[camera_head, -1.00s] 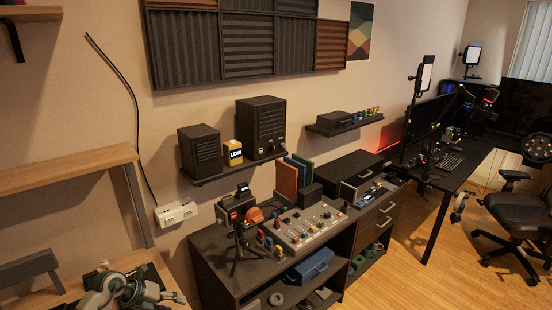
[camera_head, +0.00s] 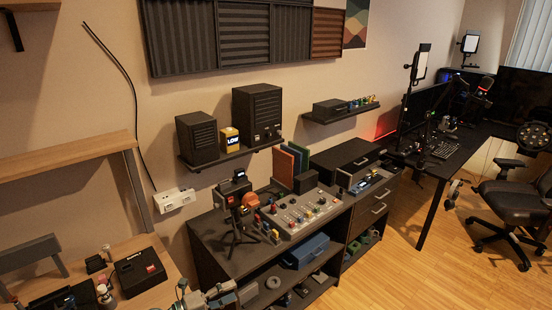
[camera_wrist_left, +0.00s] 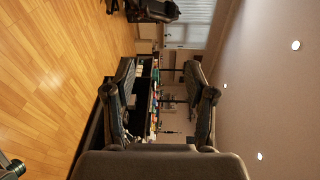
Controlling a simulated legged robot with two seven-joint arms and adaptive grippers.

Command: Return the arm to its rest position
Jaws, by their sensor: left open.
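Part of my left arm (camera_head: 208,298) shows at the bottom edge of the head view, in front of the dark cabinet and beside the wooden desk. Its fingers are not clear there. In the left wrist view my left gripper (camera_wrist_left: 163,78) has its two dark fingers spread apart, with nothing held between them. The room shows far off through the gap. My right gripper is not in view.
A wooden desk (camera_head: 160,297) with a black box (camera_head: 140,272) stands at the lower left. A dark cabinet (camera_head: 215,262) carries a mixer (camera_head: 305,212) and a small camera on a tripod (camera_head: 235,205). Open wooden floor (camera_head: 400,275) lies at the right.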

